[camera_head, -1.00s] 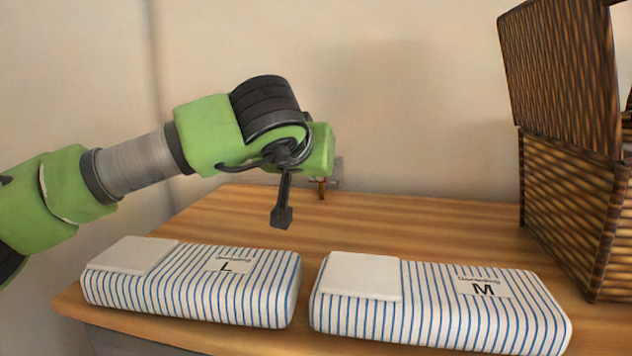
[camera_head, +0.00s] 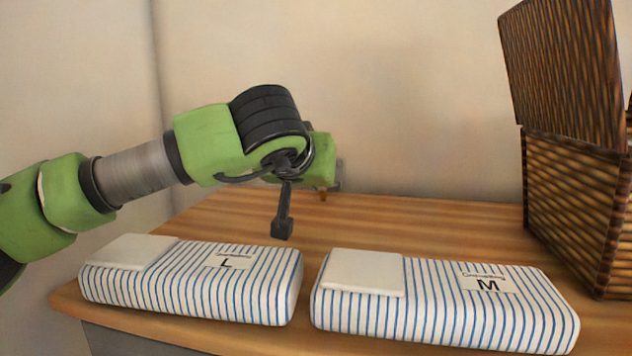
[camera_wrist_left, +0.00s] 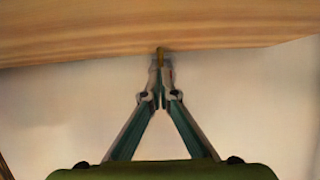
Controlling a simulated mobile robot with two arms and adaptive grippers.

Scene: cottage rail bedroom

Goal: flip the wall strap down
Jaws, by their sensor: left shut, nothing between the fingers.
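A small brown piece, which looks like the wall strap (camera_head: 323,196), hangs low by the wall just above the wooden top. Most of it is hidden behind my left wrist. A small grey part (camera_head: 338,176) shows beside it; I cannot tell if it is the strap's mount or a fingertip. In the left wrist view my left gripper (camera_wrist_left: 160,84) is shut, its fingertips together and empty. The brown strap end (camera_wrist_left: 160,56) shows right at the tips; I cannot tell whether they touch. My right gripper is not in view.
Two striped packs, marked L (camera_head: 190,285) and M (camera_head: 440,300), lie along the front of the wooden top (camera_head: 420,222). An open wicker basket (camera_head: 570,190) stands at the right. The wood between the packs and the wall is clear.

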